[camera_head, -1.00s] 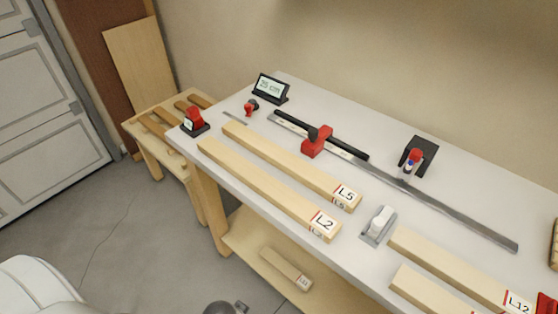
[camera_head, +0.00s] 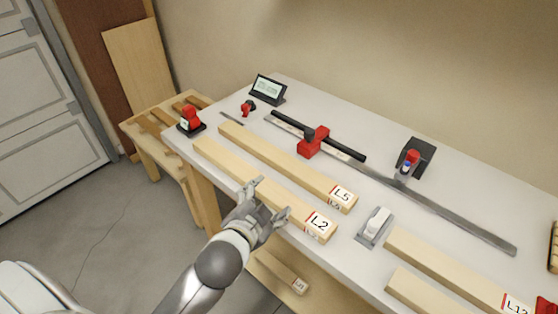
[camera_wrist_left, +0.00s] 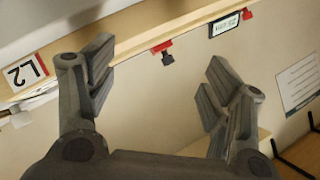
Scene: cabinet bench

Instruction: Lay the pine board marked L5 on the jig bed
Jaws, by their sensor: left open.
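The pine board L5 (camera_head: 280,160) lies flat on the bench, its labelled end toward the right. A second pine board, L2 (camera_head: 227,164), lies parallel in front of it. My left gripper (camera_head: 268,198) is open and empty, over the front edge of the bench by L2, with L5 behind. In the left wrist view the open fingers (camera_wrist_left: 160,78) stand apart, and the L2 label (camera_wrist_left: 26,73) shows at left. A steel rail (camera_head: 440,208) with a black bar and red block (camera_head: 313,141) lies behind L5; I cannot tell whether it is the jig bed. My right gripper is not in view.
More boards, one marked L12 (camera_head: 440,262), lie at the right. A grey-and-white block tool (camera_head: 375,226) stands between. A small display (camera_head: 268,89), a red-and-black device (camera_head: 190,120) and a black stand (camera_head: 415,157) stand on the bench. A short board (camera_head: 281,270) lies on the lower shelf.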

